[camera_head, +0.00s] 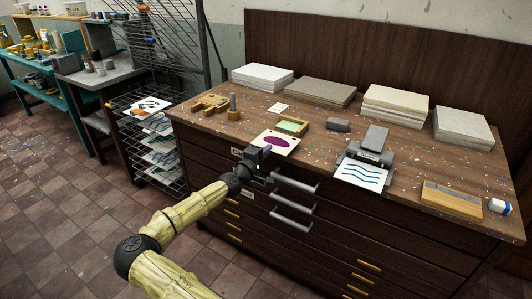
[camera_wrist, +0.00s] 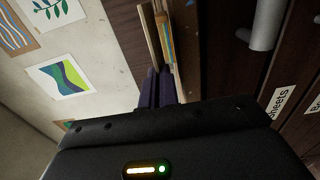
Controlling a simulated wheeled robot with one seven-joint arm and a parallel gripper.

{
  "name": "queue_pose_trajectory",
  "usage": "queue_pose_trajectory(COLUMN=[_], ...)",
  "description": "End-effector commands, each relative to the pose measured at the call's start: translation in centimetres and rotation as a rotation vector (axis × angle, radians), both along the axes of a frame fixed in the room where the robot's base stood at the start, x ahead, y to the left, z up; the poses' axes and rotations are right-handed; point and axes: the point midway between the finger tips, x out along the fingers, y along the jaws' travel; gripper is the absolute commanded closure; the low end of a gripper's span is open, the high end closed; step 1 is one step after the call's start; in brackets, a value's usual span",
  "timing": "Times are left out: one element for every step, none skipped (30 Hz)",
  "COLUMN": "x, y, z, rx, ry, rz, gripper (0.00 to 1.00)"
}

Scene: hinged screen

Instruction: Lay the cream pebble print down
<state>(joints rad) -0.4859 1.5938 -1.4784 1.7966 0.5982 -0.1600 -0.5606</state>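The cream print (camera_head: 288,149) bears a purple pebble shape and lies level at the front edge of the dark wooden cabinet top, in front of a small wooden frame with a green panel (camera_head: 292,126). My gripper (camera_head: 267,150) is at the print's front left edge. In the wrist view, its two dark purple fingers (camera_wrist: 157,88) are close together, with a thin cream strip, apparently the print edge-on (camera_wrist: 149,36), running in between them. A wooden strip with a blue-green band (camera_wrist: 166,42) shows beyond. The fingertips' exact contact is hard to see.
A wire rack (camera_head: 155,150) holding several prints stands left of the cabinet. A grey press with a blue wave print (camera_head: 362,174) is to the right. Paper stacks (camera_head: 262,77) line the back. Drawer handles (camera_head: 295,182) protrude in front, close to my gripper.

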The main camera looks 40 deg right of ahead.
Motion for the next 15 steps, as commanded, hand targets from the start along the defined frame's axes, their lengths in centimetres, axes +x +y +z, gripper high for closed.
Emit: queue_pose_trajectory(x=[0.0,0.0,0.0,0.0,0.0,0.01,0.01,0.01,0.01,0.01,0.02,0.02,0.02,0.02,0.02], y=[0.01,0.01,0.02,0.02,0.02,0.03,0.03,0.04,0.04,0.04,0.04,0.04,0.04,0.04,0.04], z=[0.02,0.04,0.04,0.04,0.04,0.04,0.03,0.0,-0.05,-0.11,-0.18,-0.27,-0.35,-0.42,-0.5], rx=[0.0,0.0,0.0,0.0,0.0,0.0,0.0,0.0,0.0,0.0,0.0,0.0,0.0,0.0,0.0], ry=[0.0,0.0,0.0,0.0,0.0,0.0,0.0,0.0,0.0,0.0,0.0,0.0,0.0,0.0,0.0], rz=[0.0,0.0,0.0,0.0,0.0,0.0,0.0,0.0,0.0,0.0,0.0,0.0,0.0,0.0,0.0], gripper=[1.0,1.0,1.0,1.0,1.0,1.0,1.0,1.0,1.0,1.0,1.0,1.0,1.0,1.0,1.0])
